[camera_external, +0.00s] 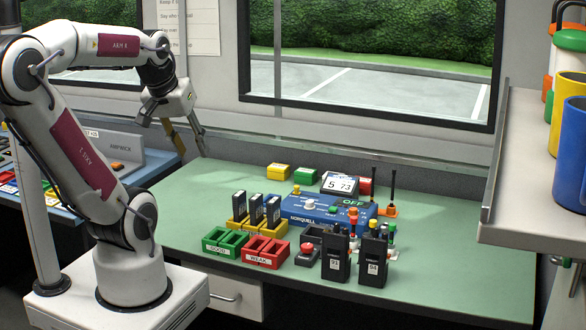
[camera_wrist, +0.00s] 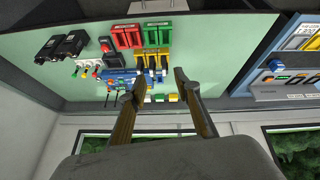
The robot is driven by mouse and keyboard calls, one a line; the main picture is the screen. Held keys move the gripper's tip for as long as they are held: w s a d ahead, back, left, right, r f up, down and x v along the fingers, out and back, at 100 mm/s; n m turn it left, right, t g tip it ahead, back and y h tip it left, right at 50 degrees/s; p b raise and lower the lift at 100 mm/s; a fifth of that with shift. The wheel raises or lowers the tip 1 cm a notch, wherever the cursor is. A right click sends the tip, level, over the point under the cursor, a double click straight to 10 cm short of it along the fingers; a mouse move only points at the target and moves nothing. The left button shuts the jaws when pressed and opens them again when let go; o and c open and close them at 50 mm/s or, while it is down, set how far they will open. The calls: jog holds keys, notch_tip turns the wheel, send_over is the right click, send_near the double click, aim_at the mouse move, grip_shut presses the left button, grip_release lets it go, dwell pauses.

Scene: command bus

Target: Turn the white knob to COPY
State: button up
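The white knob (camera_external: 309,204) sits on the left part of the top of the blue console (camera_external: 330,221), which is marked NORQUELL. The knob's markings, including any COPY label, are too small to read. The console also shows in the wrist view (camera_wrist: 118,79), partly hidden by a finger; I cannot make out the knob there. My gripper (camera_external: 191,153) is in the air, up and left of the console, well apart from the knob. Its two fingers are spread with nothing between them, as the wrist view (camera_wrist: 158,78) also shows.
A tilted display (camera_external: 341,183) stands behind the console. Black radios in yellow holders (camera_external: 256,214) stand left of it. Green bins (camera_external: 225,241), red bins (camera_external: 265,252) and two black radios (camera_external: 336,262) are in front. A shelf (camera_external: 500,180) juts in at right. The green tabletop's left part is clear.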

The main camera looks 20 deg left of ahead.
jog(key=w+d+n+h, duration=0.1)
jog(key=w+d+n, duration=0.2)
jog(key=w+n, duration=0.4)
jog(key=n+g+h, duration=0.2)
jog(key=n, duration=1.6)
send_over(309, 201)
jog(key=s+a, duration=0.3)
notch_tip(309, 201, down, 16)
jog(key=shift+w+d+f, duration=0.1)
jog(key=shift+w+d, duration=0.05)
jog(key=shift+w, duration=0.1)
jog(key=shift+f, duration=0.1)
jog(key=shift+x, duration=3.8)
grip_shut()
